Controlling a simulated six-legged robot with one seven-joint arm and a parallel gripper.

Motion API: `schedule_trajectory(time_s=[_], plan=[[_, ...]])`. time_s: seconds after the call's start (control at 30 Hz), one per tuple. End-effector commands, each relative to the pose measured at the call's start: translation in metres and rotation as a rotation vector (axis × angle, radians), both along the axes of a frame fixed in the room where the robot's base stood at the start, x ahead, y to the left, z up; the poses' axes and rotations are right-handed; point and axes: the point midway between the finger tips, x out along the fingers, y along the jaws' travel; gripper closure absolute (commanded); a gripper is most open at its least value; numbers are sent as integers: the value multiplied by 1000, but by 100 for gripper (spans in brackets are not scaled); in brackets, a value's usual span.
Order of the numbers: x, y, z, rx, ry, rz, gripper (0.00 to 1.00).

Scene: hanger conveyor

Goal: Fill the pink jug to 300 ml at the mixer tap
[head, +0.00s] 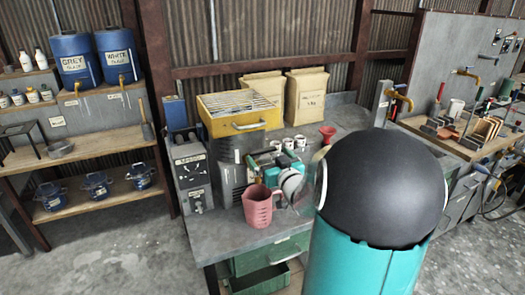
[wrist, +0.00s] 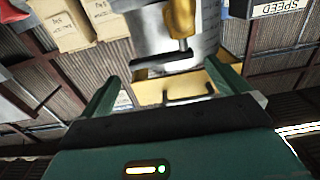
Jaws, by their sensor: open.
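The pink jug (head: 258,208) stands upright, open at the top, near the front edge of the grey workbench in the head view. I cannot read its level or see inside it. The mixer (head: 233,178) is the grey machine behind it, under a yellow, grated hopper. A brass tap (wrist: 180,20) with a black lever shows on a grey metal body in the wrist view; the head view does not show it clearly. My gripper (wrist: 162,72) is open and empty, facing the mixer. In the head view it is partly hidden by my arm, just above and behind the jug.
A control box (head: 190,178) stands left of the mixer. Paper sacks (head: 305,95), small white cups (head: 288,143) and a red funnel (head: 327,132) stand at the back. Another brass tap (head: 398,98) is on a post to the right.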

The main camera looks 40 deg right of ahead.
Motion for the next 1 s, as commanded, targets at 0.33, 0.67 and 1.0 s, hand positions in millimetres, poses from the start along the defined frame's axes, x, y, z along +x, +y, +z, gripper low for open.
schedule_trajectory(time_s=[0.33, 0.67, 1.0], plan=[[47, -13, -1, 1, 2, 3, 0], [50, -13, 0, -1, 1, 3, 2], [50, -13, 0, -1, 1, 2, 57]])
